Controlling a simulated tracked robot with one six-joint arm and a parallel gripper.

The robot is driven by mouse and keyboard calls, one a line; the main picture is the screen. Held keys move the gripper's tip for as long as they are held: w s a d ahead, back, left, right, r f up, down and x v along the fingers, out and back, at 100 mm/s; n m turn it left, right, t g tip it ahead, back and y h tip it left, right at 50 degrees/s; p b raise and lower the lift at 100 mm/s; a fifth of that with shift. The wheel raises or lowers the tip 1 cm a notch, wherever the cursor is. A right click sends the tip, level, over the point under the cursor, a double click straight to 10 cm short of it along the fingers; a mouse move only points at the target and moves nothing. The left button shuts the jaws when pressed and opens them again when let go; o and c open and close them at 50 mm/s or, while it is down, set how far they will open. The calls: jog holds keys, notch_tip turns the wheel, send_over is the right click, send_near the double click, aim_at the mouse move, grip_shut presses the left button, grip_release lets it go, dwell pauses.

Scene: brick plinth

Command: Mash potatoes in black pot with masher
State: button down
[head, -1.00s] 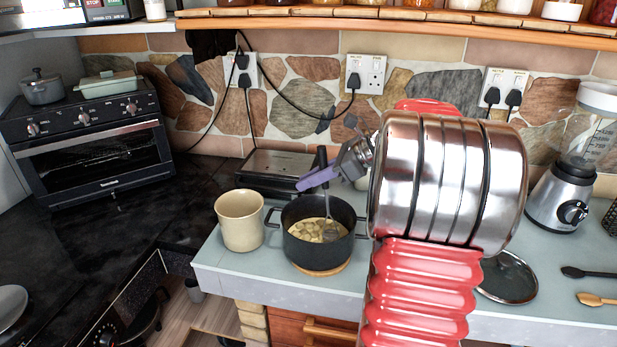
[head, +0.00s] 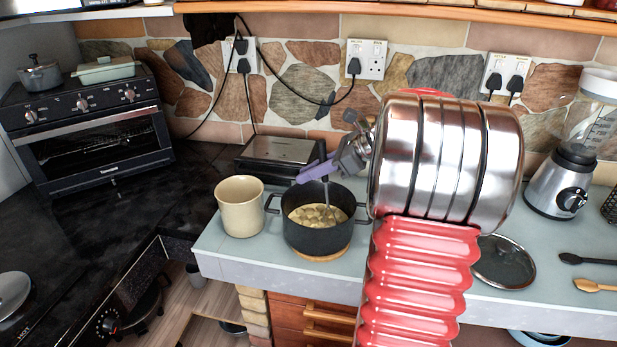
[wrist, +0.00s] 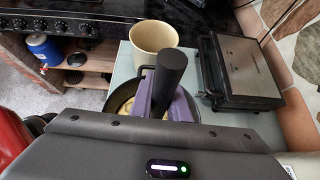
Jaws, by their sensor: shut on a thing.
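The black pot (head: 318,236) stands on a round wooden trivet (head: 320,256) on the pale counter, with potato pieces (head: 312,214) inside. My gripper (head: 318,172), with purple fingers, is over the pot and shut on the masher. The masher's thin metal shaft (head: 327,194) runs down into the pot; its head is hidden among the potatoes. In the wrist view the masher's black handle (wrist: 169,76) stands up between the purple fingers, above the pot (wrist: 205,130).
A cream pot (head: 240,208) stands close to the left of the black pot. A dark grill with a metal lid (head: 278,150) is behind it. A glass lid (head: 504,262), spoons (head: 590,285) and a blender (head: 566,180) are on the right. An oven (head: 95,140) is on the left.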

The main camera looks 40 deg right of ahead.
jog(key=shift+r, duration=1.85)
notch_tip(320, 180, up, 6)
jog(key=shift+r, duration=0.25)
dwell(0.4)
